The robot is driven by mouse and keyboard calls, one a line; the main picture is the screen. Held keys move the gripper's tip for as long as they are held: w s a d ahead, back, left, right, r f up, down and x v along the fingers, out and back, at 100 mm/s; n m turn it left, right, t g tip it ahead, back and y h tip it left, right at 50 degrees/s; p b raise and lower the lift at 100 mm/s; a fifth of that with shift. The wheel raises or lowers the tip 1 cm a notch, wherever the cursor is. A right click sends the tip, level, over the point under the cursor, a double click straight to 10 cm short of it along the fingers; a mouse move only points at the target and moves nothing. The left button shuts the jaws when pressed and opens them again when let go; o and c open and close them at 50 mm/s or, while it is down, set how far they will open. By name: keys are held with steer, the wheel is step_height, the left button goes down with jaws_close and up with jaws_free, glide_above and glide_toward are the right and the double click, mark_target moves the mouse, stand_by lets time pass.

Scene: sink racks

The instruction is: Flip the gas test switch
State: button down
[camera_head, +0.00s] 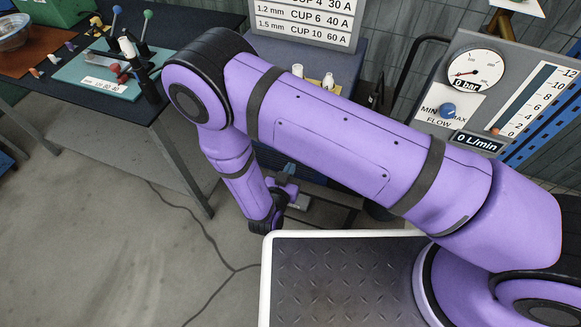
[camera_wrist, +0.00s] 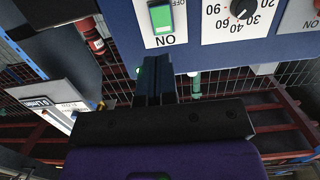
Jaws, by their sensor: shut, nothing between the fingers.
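A green rocker switch (camera_wrist: 160,18) in a white frame sits on a blue panel at the top of the wrist view, with OFF and ON printed beside it. I cannot tell whether this is the gas test switch, as no such label is legible. My gripper (camera_wrist: 155,62) is shut and empty, its dark fingertips just below the switch in the picture. I cannot tell whether they touch the panel. In the head view the fingers cannot be made out beyond my purple wrist.
A numbered dial (camera_wrist: 241,8) and a red knob (camera_wrist: 314,5) sit right of the switch. Red cage bars (camera_wrist: 285,110) lie behind. In the head view, a gas panel has a pressure gauge (camera_head: 475,70) at 0 bar and a blue flow knob (camera_head: 448,110). A workbench (camera_head: 140,115) stands left.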

steer(key=x, duration=1.1)
steer(key=shift+w, duration=0.2)
